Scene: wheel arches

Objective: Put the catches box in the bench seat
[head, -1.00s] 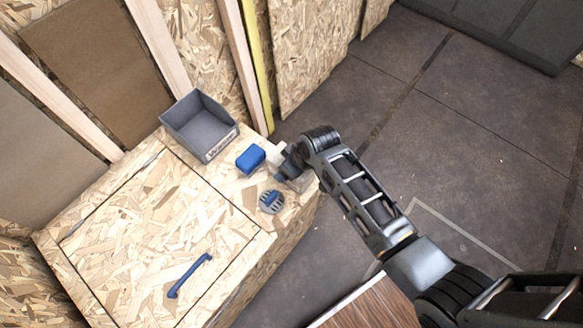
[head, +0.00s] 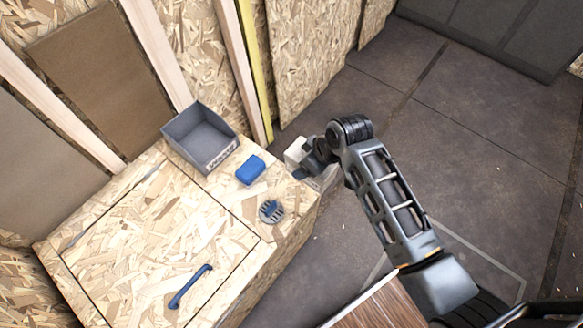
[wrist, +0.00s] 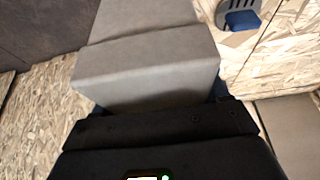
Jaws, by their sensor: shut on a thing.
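My gripper (head: 312,162) is shut on a pale grey box (head: 296,150), which I take to be the catches box. The box fills the upper middle of the wrist view (wrist: 145,65), in front of the dark gripper body. No label shows on it. In the head view the arm partly hides the box, at the bench's right end. I cannot tell how high it is held. The bench seat (head: 150,235) is a chipboard box with a cut-out lid lying shut. A blue bar handle (head: 190,286) sits on the lid near its front edge.
On the bench top, right of the lid, are a grey open bin (head: 200,135) with a white label, a blue block (head: 250,170) and a round grey disc with blue bars (head: 271,211). A brown wooden surface (head: 375,305) lies below the arm. Dark floor is clear on the right.

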